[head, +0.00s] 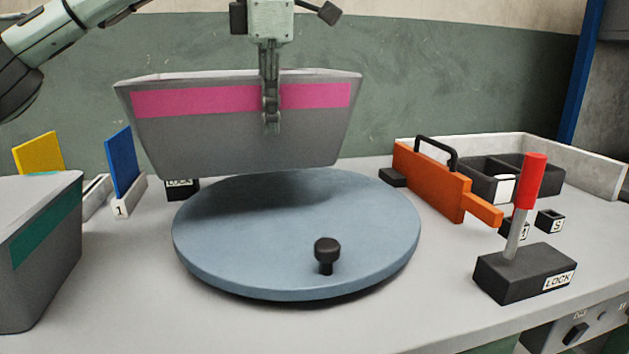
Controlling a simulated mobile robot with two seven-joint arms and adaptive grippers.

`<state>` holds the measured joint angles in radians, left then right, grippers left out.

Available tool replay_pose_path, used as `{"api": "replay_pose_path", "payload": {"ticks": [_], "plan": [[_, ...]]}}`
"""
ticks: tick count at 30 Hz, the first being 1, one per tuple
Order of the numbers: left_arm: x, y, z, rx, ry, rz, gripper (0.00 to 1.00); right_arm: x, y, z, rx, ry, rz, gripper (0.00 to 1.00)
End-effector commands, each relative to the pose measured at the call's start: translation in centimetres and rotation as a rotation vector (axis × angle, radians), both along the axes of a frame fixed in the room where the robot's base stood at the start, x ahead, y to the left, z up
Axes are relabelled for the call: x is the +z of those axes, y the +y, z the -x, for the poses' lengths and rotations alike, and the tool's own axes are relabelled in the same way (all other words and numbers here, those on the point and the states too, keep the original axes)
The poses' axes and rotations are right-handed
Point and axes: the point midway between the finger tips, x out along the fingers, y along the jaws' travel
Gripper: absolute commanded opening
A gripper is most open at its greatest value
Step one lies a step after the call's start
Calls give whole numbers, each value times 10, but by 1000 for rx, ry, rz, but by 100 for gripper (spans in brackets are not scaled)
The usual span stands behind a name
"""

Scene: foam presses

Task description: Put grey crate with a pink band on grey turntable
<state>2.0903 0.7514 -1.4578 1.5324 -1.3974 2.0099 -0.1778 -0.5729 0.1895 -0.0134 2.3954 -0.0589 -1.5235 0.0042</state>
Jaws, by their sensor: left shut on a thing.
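The grey crate with a pink band (200,135) hangs above the back part of the grey turntable (290,225), nearly level. Its shadow falls on the turntable, and its lower edge looks close to the disc; I cannot tell the exact gap. My left gripper (270,115) comes down from above and is shut on the crate's near wall at its middle. The turntable is a round blue-grey disc with a black knob (326,252) near its front. My right gripper is not in view.
A grey crate with a green band (45,245) stands at left. Behind it are a yellow panel (38,153) and a blue panel (122,162). At right stand an orange tool (430,180), a red-handled lock lever (528,185) and a tray with dark bins (590,165).

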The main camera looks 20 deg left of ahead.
Motion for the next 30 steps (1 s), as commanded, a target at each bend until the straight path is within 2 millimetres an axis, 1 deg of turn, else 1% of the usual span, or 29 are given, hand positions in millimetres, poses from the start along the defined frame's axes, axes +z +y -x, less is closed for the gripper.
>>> {"api": "replay_pose_path", "payload": {"ticks": [1,4,6,9,12,14,16,20,24,30], "plan": [[-12,-13,-5,-6,4,0,0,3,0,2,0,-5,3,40],[-26,-34,-15,-5,4,0,0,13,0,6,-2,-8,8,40],[-34,-48,-20,-4,3,0,0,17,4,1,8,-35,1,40],[-42,-63,-27,-2,3,1,0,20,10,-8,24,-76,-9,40],[-47,-72,-31,0,1,1,0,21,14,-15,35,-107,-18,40],[-49,-74,-33,1,0,2,0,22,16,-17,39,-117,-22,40],[-55,-75,-33,1,2,1,0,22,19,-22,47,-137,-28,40],[-74,-75,-33,1,2,0,0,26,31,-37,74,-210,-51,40],[-88,-74,-33,2,-1,1,0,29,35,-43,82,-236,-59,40],[-89,-74,-33,2,-1,1,0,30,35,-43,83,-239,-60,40]]}}
